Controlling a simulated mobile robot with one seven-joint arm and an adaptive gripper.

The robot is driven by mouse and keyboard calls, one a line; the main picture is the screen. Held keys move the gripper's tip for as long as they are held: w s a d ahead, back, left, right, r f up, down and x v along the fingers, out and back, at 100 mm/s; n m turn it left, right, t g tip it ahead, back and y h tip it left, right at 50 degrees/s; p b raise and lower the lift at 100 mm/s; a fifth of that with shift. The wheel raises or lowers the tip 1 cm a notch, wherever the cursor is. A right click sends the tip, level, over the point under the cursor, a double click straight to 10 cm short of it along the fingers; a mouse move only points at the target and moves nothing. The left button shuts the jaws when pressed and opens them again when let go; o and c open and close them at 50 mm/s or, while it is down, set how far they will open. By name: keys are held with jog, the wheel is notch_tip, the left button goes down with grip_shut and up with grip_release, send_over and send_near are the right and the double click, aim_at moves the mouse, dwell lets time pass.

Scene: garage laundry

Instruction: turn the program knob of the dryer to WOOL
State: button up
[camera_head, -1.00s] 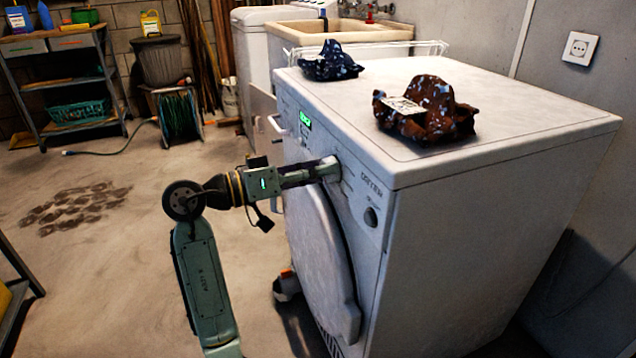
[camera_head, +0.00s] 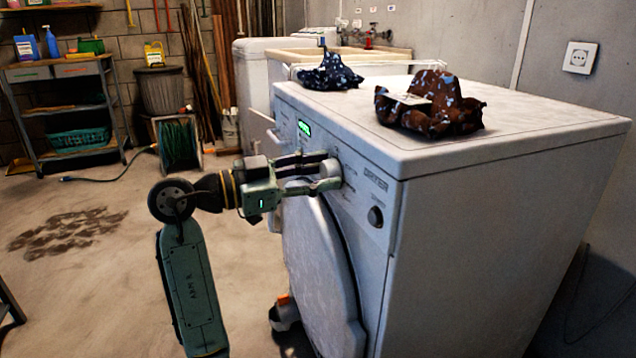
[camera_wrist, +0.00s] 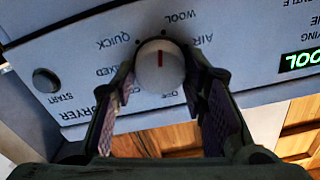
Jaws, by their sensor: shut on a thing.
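The white dryer (camera_head: 420,250) stands at the right of the head view. Its round program knob (camera_head: 329,172) sits on the front panel. My gripper (camera_head: 322,172) has its fingers on either side of the knob and is shut on it. In the wrist view the pale knob (camera_wrist: 160,66) is between the two fingers of my gripper (camera_wrist: 160,80). Its red mark points up in the picture, just left of the WOOL label (camera_wrist: 180,16). QUICK (camera_wrist: 120,40) is to the left and AIR (camera_wrist: 200,38) to the right; the lower labels are partly hidden by the fingers.
The round START button (camera_wrist: 46,80) and a lit green display (camera_wrist: 300,59) flank the knob. Dark blue cloth (camera_head: 330,74) and brown patterned cloth (camera_head: 432,103) lie on the dryer top. The round dryer door (camera_head: 315,260) is below my gripper.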

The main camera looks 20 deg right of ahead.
jog(key=shift+m, duration=0.5)
jog(key=o, duration=1.2)
jog(key=shift+c, duration=0.2)
jog(key=a, duration=1.2)
jog(key=shift+s, duration=0.25)
